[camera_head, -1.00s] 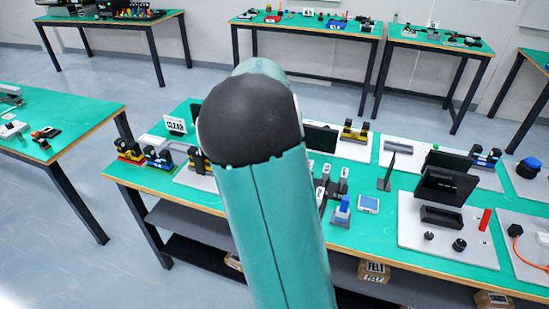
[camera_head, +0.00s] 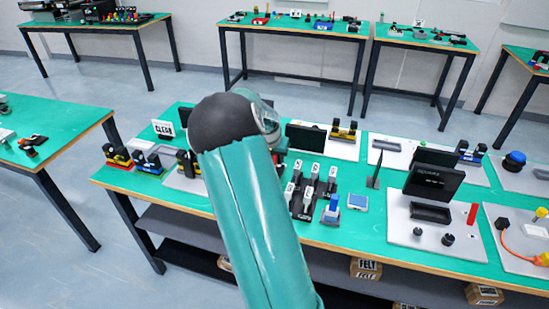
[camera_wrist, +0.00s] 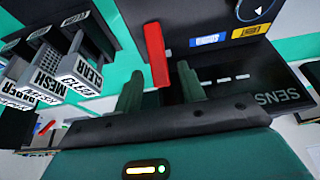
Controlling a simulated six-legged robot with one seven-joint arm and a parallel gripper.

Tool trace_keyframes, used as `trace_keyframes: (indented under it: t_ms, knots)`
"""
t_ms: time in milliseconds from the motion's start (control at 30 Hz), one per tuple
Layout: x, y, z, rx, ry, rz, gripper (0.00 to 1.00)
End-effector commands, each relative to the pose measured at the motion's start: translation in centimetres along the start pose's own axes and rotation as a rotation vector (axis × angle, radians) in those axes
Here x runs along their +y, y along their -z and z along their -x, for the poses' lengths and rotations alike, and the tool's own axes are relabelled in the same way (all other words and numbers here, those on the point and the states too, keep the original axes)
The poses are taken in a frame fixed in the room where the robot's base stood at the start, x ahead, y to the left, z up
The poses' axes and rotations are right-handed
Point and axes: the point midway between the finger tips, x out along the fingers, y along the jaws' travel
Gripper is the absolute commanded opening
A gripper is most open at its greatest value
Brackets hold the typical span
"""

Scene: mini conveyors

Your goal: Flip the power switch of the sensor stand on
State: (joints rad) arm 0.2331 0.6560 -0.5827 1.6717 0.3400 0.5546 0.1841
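In the wrist view my gripper (camera_wrist: 159,72) has its two green fingers apart. A red upright bar (camera_wrist: 154,45) stands in the gap between them, its lower end near the right finger; I cannot tell whether they touch or whether it is the power switch. Behind and right of it is a dark panel (camera_wrist: 190,15) with a round dial and blue and yellow labels, above a dark base (camera_wrist: 240,80) lettered "SENS...". In the head view my arm hides most of the gripper; a dark panel (camera_head: 305,138) shows just right of it.
A black rack of labelled tags (camera_wrist: 70,60), including "CLEAR" and "MESH", stands close left of my gripper in the wrist view. In the head view, a grey board (camera_head: 400,225) with a dark stand is at right. A "CLEAR" sign (camera_head: 163,128) stands at the back left.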

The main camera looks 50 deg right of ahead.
Motion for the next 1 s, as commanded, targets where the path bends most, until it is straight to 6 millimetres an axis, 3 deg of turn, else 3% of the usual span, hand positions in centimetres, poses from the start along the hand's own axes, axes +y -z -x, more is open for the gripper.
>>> trace_keyframes:
  t_ms: [133, 400, 600, 633, 1000]
  knots:
    - [-0.12, -0.09, -1.11, -0.002, 0.001, 0.002, 0.4]
    - [-0.11, -0.09, -1.27, -0.001, 0.001, 0.001, 0.4]
    - [-0.11, -0.08, -1.25, -0.001, 0.001, 0.001, 0.03]
    - [-0.11, -0.08, -1.24, -0.001, 0.001, 0.001, 0.0]
    - [-0.14, -0.22, -1.09, 0.022, 0.001, 0.003, 0.0]
